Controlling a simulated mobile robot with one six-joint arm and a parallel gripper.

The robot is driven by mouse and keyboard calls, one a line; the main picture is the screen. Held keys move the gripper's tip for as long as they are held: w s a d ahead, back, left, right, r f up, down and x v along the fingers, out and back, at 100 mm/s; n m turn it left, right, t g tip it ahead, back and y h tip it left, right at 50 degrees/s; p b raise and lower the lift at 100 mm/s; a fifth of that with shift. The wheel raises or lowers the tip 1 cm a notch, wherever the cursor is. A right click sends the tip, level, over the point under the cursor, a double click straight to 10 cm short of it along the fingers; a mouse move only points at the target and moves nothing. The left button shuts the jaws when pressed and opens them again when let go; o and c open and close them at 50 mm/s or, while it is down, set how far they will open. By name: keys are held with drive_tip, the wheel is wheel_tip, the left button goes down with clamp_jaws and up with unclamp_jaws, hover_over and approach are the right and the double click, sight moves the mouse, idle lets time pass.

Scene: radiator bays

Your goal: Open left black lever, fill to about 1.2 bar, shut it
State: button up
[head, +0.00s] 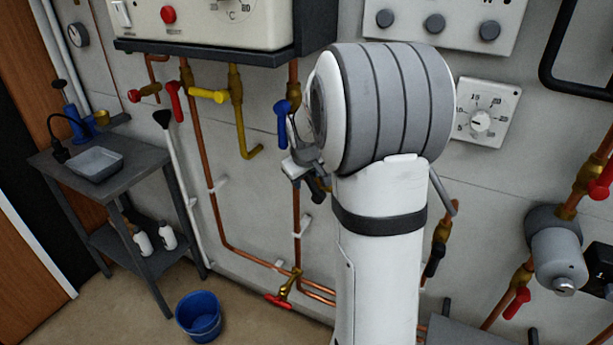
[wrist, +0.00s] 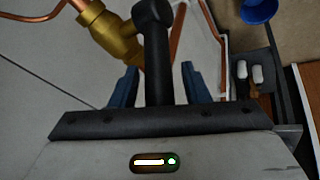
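In the wrist view, a black lever (wrist: 155,45) stands out from a brass valve body (wrist: 113,35) on copper pipe. My gripper (wrist: 158,88) has its two blue fingers on either side of the lever, apart, with a gap visible on the right side. In the head view, my gripper (head: 303,167) is beside the vertical copper pipe under the blue lever (head: 282,115), partly hidden by my arm. Another black lever (head: 434,262) hangs on a brass valve right of my arm.
The boiler (head: 195,25) overhangs at the top. Red levers (head: 174,100) and a yellow lever (head: 207,95) sit left of my gripper. A dark side table (head: 55,165) and a blue bucket (head: 199,316) stand at left. A pump (head: 555,250) is at right.

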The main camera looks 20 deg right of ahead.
clamp_jaws()
drive_tip(key=shift+a, duration=0.15)
idle(0.4)
